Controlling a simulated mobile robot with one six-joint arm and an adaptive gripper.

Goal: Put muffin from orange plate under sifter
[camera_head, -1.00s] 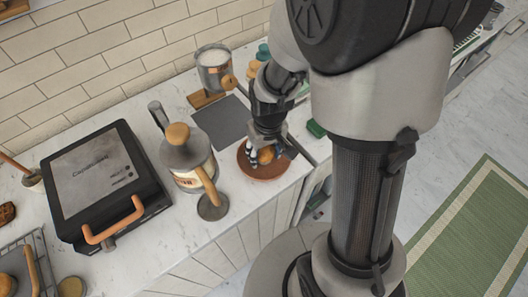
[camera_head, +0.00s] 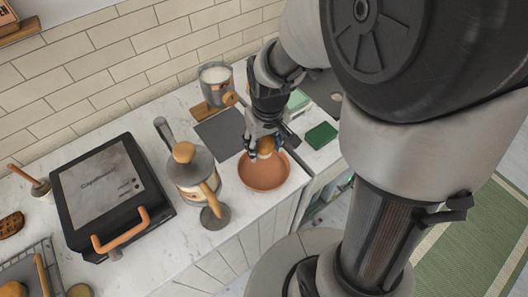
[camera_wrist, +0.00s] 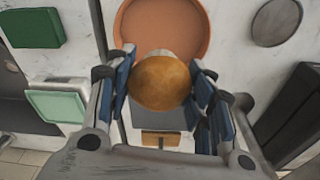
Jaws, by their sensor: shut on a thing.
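My gripper (camera_head: 263,142) is shut on the golden-brown muffin (camera_head: 267,147). In the wrist view the muffin (camera_wrist: 160,82) sits between the blue finger pads, with a pale lower part just showing. It is held above the back part of the orange plate (camera_head: 264,178). The plate (camera_wrist: 160,22) looks empty in both views. The sifter appears to be the metal cup with white powder (camera_head: 214,76) and a wooden handle, farther back near the wall. A wooden block (camera_head: 204,112) lies below it; the space directly under the cup is partly hidden.
A dark grey mat (camera_head: 218,134) lies between plate and sifter. A black grill press (camera_head: 103,190) is farther left. A green sponge (camera_head: 321,136) lies to the right.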

